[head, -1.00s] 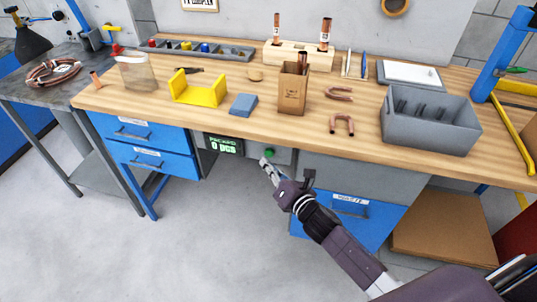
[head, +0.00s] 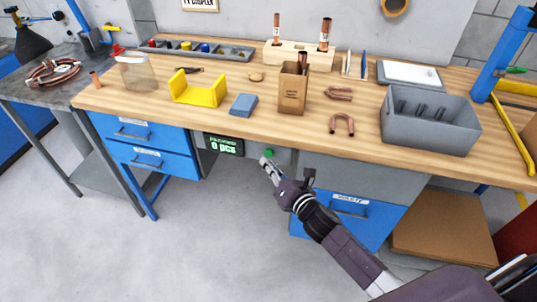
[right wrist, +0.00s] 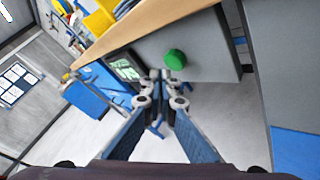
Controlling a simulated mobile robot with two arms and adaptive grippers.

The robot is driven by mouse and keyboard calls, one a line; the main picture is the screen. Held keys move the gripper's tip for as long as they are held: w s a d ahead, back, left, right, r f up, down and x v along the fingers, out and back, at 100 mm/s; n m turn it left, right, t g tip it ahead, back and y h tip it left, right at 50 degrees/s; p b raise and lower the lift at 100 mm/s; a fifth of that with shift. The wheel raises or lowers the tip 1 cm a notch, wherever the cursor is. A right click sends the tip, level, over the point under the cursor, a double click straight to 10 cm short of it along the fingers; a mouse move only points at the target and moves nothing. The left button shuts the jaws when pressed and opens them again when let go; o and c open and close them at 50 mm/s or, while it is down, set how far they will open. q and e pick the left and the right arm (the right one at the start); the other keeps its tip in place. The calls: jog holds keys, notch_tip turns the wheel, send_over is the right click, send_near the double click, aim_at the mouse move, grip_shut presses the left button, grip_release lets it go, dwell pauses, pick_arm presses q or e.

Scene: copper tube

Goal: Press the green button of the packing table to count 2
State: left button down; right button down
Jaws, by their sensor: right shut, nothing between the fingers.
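The green button (head: 269,153) sits on the grey front panel under the packing table's (head: 228,115) wooden top. It shows large and round in the right wrist view (right wrist: 175,59). A dark counter display (head: 224,146) with green digits is to its left and appears to read 0 PCS. My right gripper (head: 265,163) is shut and empty, its fingertips just below and left of the button in the head view. In the right wrist view its closed fingertips (right wrist: 161,76) point just under the button; I cannot tell whether they touch it. My left gripper is not in view.
Blue drawers (head: 150,146) flank the panel on the left, and another blue drawer (head: 350,205) is below right. A grey bin (head: 430,120), a brown box (head: 292,92) and a yellow bracket (head: 198,90) stand on the tabletop. The floor in front is clear.

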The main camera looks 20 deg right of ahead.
jog(key=shift+w+d, duration=0.15)
jog(key=shift+w, duration=0.1)
jog(key=shift+w+d, duration=0.35)
jog(key=shift+w, duration=0.15)
dwell(0.9)
jog(key=shift+s, duration=0.1)
jog(key=shift+s+a, duration=0.55)
jog(key=shift+s, duration=0.2)
jog(key=shift+s+a+p, duration=0.2)
jog(key=shift+s+a, duration=0.5)
jog(key=shift+s, duration=0.35)
jog(key=shift+s+a+p, duration=0.15)
jog(key=shift+s+a, duration=0.55)
jog(key=shift+s, duration=0.3)
jog(key=shift+a, duration=0.1)
dwell(0.4)
